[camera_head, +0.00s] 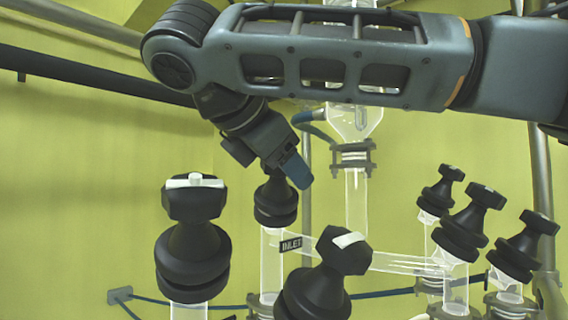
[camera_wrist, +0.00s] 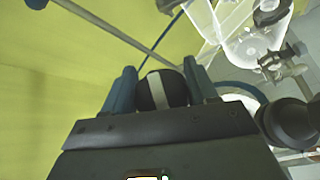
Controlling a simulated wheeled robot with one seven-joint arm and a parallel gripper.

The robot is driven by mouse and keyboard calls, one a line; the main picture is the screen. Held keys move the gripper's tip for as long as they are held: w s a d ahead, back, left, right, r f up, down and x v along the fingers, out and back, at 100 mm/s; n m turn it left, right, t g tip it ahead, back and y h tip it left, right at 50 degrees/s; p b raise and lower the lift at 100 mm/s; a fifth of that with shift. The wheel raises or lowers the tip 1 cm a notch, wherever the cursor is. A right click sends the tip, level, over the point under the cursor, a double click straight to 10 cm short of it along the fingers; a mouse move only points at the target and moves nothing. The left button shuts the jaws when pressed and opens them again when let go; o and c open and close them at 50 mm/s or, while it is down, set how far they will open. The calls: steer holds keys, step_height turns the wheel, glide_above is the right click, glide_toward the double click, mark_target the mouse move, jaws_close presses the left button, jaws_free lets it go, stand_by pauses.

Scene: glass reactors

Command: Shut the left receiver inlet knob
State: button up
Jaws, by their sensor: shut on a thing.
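The inlet knob (camera_head: 275,203) is black and stands upright on a clear glass tube, with an "INLET" tag (camera_head: 290,245) just below it to the right. My gripper (camera_head: 288,172) comes down onto its top from the upper left and hides its cap. In the wrist view, the knob's black cap with a pale stripe (camera_wrist: 162,90) sits between the two blue-grey fingers of my gripper (camera_wrist: 162,86). The fingers are shut on it, one on each side. The stripe runs roughly up and down in that view.
Two black knobs with white bars stand in front, one at left (camera_head: 193,240) and one at centre (camera_head: 325,278). Several more black knobs (camera_head: 470,215) stand at right. A glass vessel (camera_head: 355,125) with a metal clamp hangs behind. Open space lies left, before the yellow wall (camera_head: 80,170).

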steer(key=shift+d+m+g+h, duration=0.1)
steer(key=shift+m+g+h, duration=0.45)
steer(key=shift+m, duration=0.75)
steer(key=shift+s+g, duration=0.1)
steer(key=shift+g, duration=0.25)
steer(key=o, duration=1)
steer(key=shift+c, duration=0.2)
steer(key=shift+f, duration=0.1)
